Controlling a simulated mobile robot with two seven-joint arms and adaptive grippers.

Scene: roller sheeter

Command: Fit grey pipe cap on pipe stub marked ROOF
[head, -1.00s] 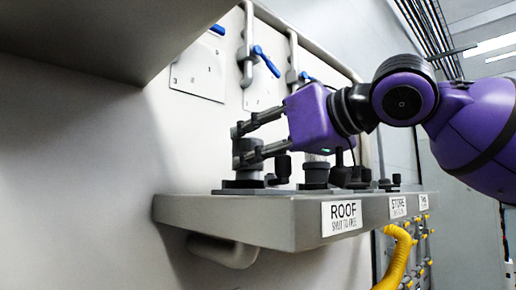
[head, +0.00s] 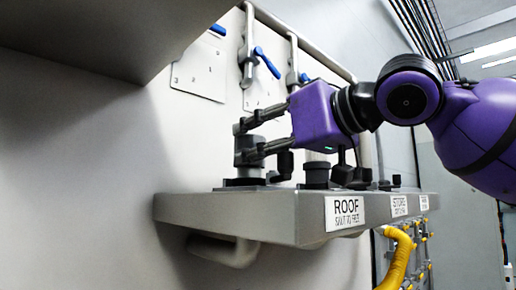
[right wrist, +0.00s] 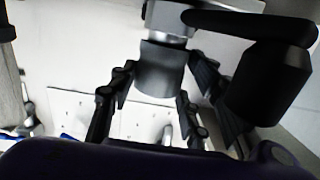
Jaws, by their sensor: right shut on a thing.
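The grey pipe cap (head: 248,144) is a short cylinder at the left end of the shelf, between the fingers of my right gripper (head: 243,141). In the right wrist view the cap (right wrist: 160,70) sits between the two dark fingers, lined up with a pale pipe stub (right wrist: 172,16). A narrow bright band shows between cap and lower fitting; I cannot tell how far the cap is over the stub. My left gripper is out of view.
A black valve handle (right wrist: 265,75) is close beside the cap in the right wrist view. More dark fittings (head: 317,174) stand to the right on the grey shelf (head: 230,213). A yellow hose (head: 398,255) hangs below. A large panel (head: 110,35) overhangs at upper left.

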